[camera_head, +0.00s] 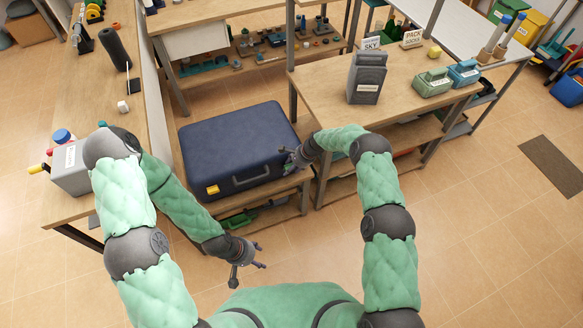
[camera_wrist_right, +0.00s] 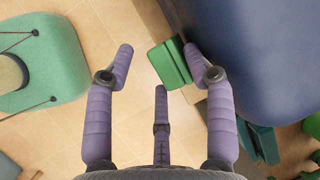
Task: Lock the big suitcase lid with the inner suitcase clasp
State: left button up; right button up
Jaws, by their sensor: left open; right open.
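The big suitcase (camera_head: 238,140) is dark blue and lies flat on a wooden bench, its lid down. Its handle (camera_head: 251,179) and a yellow clasp (camera_head: 212,189) are on the near side, the clasp left of the handle. I cannot tell whether the clasp is fastened. My right gripper (camera_head: 290,157) is open by the suitcase's near right corner and hides that part. In the right wrist view its fingers (camera_wrist_right: 160,60) hold nothing, and the suitcase (camera_wrist_right: 265,50) fills the upper right. My left gripper (camera_head: 250,264) is open and empty, below and in front of the bench.
A grey case (camera_head: 367,78) and green and blue boxes stand on the right table (camera_head: 320,90). A grey box (camera_head: 72,168) sits on the left counter. Green items (camera_head: 240,218) lie on the shelf under the suitcase. Floor in front of the bench is clear.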

jog(key=shift+w+d+r, duration=0.1)
jog(key=shift+r, duration=0.05)
jog(key=v, duration=0.7)
jog(key=shift+r, duration=0.3)
jog(key=shift+d, duration=0.1)
